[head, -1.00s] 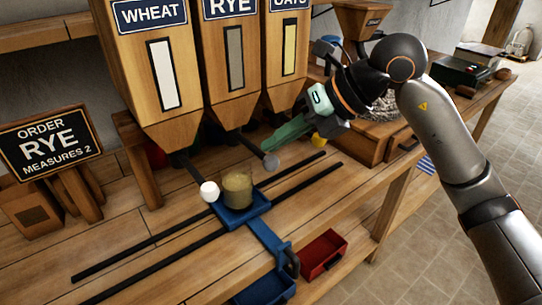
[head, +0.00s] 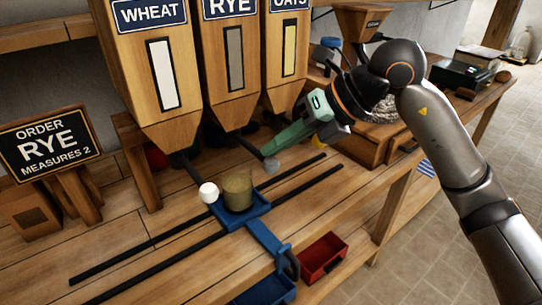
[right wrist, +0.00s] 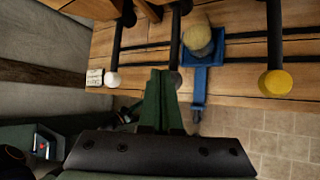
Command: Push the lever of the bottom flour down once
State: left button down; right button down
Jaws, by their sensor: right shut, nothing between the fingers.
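Three wooden hoppers labelled WHEAT (head: 151,75), RYE (head: 231,60) and OATS (head: 285,45) stand over the bench. The rye hopper's lever ends in a grey knob (head: 272,165). My right gripper (head: 268,152) is shut and empty, its green fingertips just above this knob; I cannot tell whether they touch. The wheat lever's white knob (head: 208,192) is to the left. In the right wrist view, my fingers (right wrist: 160,72) are together and partly cover the middle lever, with a yellow knob (right wrist: 275,83) to the right. My left gripper is out of view.
A cup of flour (head: 237,190) sits on a blue sliding tray (head: 262,208) between dark rails. An order sign (head: 50,143) reads RYE, MEASURES 2. A red bin (head: 322,258) is at the front edge. A wooden mill box (head: 362,150) stands behind my right gripper.

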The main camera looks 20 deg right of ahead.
aim_at(279, 165)
jog(key=shift+f+b, duration=1.75)
jog(key=shift+f, duration=0.5)
dwell(1.5)
jog(key=shift+r, duration=0.1)
dwell(0.4)
jog(key=shift+r+p, duration=2.5)
jog(key=shift+r, duration=0.45)
notch_tip(279, 165, up, 5)
jog(key=p, duration=0.4)
